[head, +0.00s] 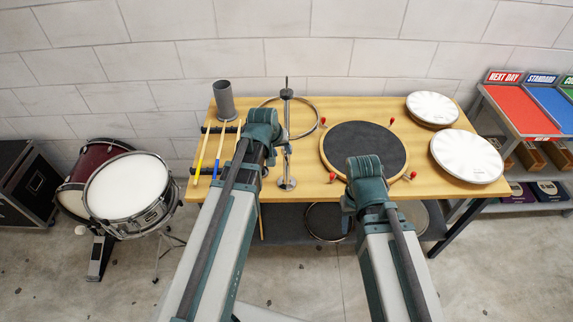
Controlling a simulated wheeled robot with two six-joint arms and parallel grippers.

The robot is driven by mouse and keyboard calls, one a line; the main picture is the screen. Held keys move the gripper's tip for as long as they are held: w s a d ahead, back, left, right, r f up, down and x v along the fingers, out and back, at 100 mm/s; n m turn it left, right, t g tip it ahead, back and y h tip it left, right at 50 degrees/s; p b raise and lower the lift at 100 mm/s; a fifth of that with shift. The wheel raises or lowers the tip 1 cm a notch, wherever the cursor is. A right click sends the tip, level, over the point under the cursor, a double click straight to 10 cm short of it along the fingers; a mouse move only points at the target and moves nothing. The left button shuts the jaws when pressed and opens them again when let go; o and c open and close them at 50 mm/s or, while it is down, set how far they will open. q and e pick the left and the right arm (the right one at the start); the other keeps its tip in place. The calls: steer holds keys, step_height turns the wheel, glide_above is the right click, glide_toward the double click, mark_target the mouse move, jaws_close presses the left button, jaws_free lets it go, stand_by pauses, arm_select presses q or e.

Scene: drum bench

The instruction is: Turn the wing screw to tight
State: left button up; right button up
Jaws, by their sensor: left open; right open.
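The wooden bench (397,115) also holds a metal hoop (313,109), a grey cup (224,100), drumsticks (202,148) and white drumheads (466,156). A drum set (131,195) stands left on the floor. A shelf with a red tray (520,110) is at right.

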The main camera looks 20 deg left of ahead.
mark_target(285, 157)
arm_select(q)
steer(key=b+x, duration=0.7)
steer(key=x, duration=0.2)
steer(key=shift+d+f, duration=0.1)
steer(key=shift+f, duration=0.1)
jaws_close()
